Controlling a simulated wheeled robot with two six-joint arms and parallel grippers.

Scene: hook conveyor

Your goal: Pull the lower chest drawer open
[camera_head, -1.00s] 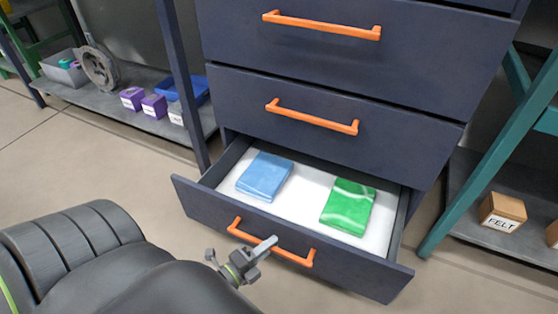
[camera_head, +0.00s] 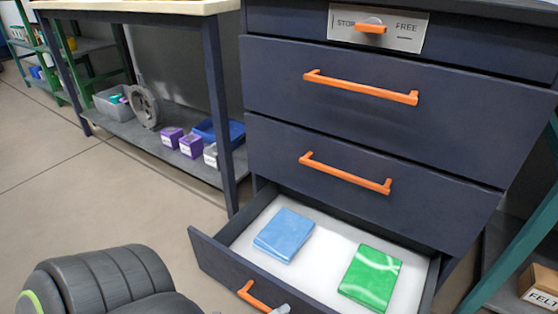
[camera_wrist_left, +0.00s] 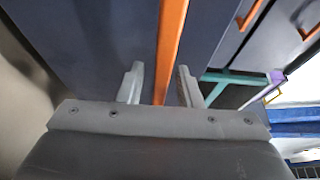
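The lower chest drawer (camera_head: 215,257) is pulled out from the dark blue chest (camera_head: 370,150). A blue packet (camera_head: 284,235) and a green packet (camera_head: 370,278) lie on its white bottom. Its orange handle (camera_head: 252,297) shows only partly at the bottom edge of the head view. My left gripper shows there only as a grey fingertip (camera_head: 281,309) beside the handle. In the left wrist view, the left gripper (camera_wrist_left: 159,86) has its fingers apart, with an orange handle bar (camera_wrist_left: 170,45) between them and gaps beside it. My right gripper is out of view.
Two shut drawers with orange handles (camera_head: 360,87) (camera_head: 344,173) are above. A STOP/FREE plate (camera_head: 405,36) with an orange knob sits at the top. A shelf at left holds purple boxes (camera_head: 190,145) and a grey bin (camera_head: 112,103). A FELT box (camera_head: 541,288) stands at right.

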